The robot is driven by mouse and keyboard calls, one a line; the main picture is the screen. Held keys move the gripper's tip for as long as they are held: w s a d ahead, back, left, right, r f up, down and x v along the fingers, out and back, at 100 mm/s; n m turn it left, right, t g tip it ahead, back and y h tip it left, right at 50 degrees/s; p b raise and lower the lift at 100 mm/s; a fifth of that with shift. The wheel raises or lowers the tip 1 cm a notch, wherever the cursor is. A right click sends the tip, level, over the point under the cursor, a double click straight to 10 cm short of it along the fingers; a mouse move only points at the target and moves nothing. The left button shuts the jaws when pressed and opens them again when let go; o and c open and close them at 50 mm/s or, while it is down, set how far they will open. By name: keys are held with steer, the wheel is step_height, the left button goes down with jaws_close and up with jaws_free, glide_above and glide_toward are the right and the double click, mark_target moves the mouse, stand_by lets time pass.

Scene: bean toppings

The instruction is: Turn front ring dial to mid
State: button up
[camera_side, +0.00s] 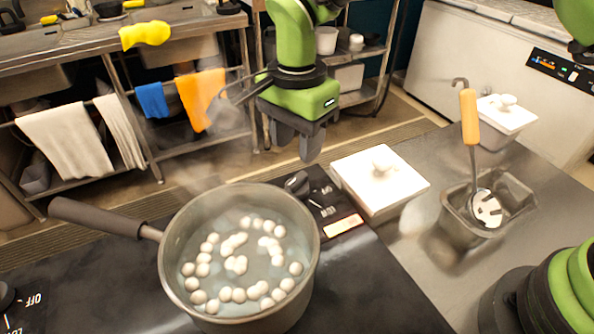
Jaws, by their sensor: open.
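A dark ring dial (297,184) sits on the black stove panel, right of the pot's far rim, with white markings beside it. Its exact pointer setting is too small to tell. A second dial (6,296) is cut off at the lower left edge, near the labels OFF and LOW. I cannot tell from the picture which one is called front. My gripper (298,143) is open and empty, pointing down. It hangs above and behind the dial by the pot, apart from it.
A grey pot (169,262) holds liquid and several white balls; its handle (95,217) sticks out left. A white lidded box (352,190) stands right of the dial. A metal container (452,222) holds an orange-handled skimmer (469,118). Steam hazes the area behind the pot.

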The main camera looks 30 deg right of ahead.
mark_target(297, 178)
step_height(297, 178, down, 7)
steer(key=shift+r, duration=0.1)
stand_by(0.3)
jaws_close()
